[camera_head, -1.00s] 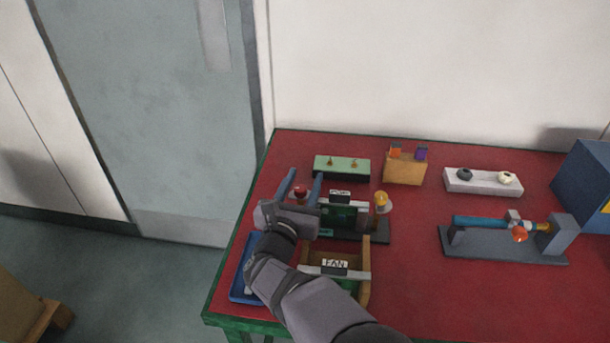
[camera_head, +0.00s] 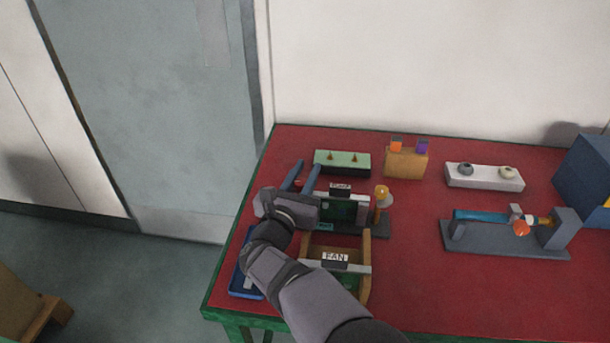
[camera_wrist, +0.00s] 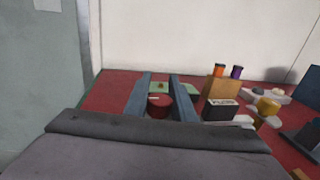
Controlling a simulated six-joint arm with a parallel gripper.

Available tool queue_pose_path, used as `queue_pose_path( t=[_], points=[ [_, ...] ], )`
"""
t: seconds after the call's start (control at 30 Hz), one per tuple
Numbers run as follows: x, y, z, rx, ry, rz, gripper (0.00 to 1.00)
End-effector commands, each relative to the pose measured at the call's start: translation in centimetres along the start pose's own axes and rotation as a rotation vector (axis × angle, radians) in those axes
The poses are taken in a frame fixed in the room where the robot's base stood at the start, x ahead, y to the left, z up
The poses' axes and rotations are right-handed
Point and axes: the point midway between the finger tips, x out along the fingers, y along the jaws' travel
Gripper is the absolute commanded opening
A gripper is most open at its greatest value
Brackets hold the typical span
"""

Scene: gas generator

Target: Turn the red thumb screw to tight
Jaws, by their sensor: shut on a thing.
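The red thumb screw (camera_wrist: 159,106) shows in the wrist view as a red round knob with a pale mark on top, between my two blue-grey fingers. My gripper (camera_wrist: 163,92) is shut on it, one finger on each side. In the head view my gripper (camera_head: 303,178) is at the left end of the PUMP unit (camera_head: 342,208), and the screw is mostly hidden there by the fingers and palm. The screw's lower part is hidden in the wrist view.
A yellow knob (camera_head: 382,192) stands at the PUMP unit's right end. The FAN unit (camera_head: 335,258) and a blue tray (camera_head: 240,275) are nearer. A green box (camera_head: 342,161) and an orange-brown block (camera_head: 406,164) stand behind. Red tabletop is clear at the front right.

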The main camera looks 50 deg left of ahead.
Motion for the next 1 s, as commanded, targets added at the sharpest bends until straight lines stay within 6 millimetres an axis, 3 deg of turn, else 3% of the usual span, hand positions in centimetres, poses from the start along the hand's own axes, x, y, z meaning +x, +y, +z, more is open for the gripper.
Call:
queue_pose_path(
  t=[0.6,1.0],
  points=[
    [0.0,-1.0,0.2,0.002,-0.009,-0.298,0.01],
    [-0.2,-1.3,0.3,0.002,-0.001,-0.357,0.01]
  ],
)
